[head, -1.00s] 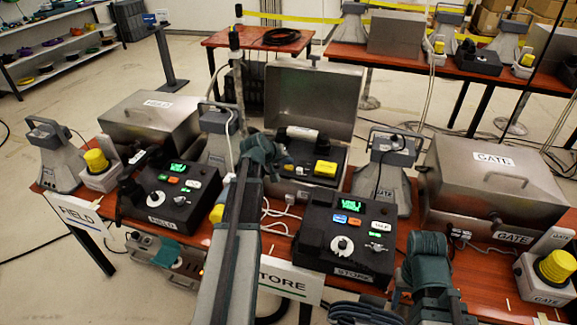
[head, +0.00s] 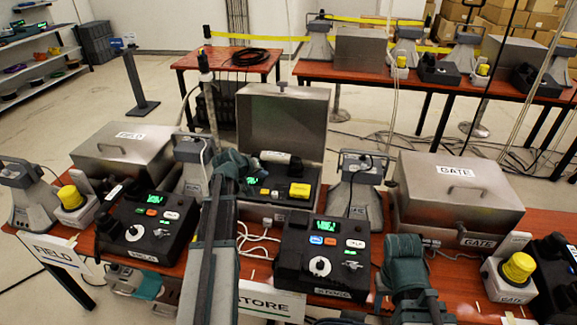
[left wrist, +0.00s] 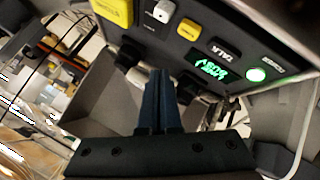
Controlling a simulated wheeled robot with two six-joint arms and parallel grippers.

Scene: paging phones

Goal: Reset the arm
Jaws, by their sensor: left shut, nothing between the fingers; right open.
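My left gripper (head: 234,164) is shut and empty. It is in front of the open metal case (head: 282,118), at the left of the black unit (head: 277,188) with a yellow block and green display inside it. In the left wrist view its closed fingers (left wrist: 160,98) point toward a dark panel with a yellow block (left wrist: 112,10) and green display (left wrist: 210,68). I cannot tell whether they touch anything. My right gripper (head: 402,262) is open, right of the black STORE console (head: 322,257). Its fingertips are hard to make out.
The FIELD console (head: 148,227) and a shut metal box (head: 125,152) stand left. The shut GATE box (head: 457,192) and a yellow-knobbed unit (head: 518,268) stand right. Grey horn-shaped stands (head: 357,195) and loose white cables (head: 258,240) lie close around the arms.

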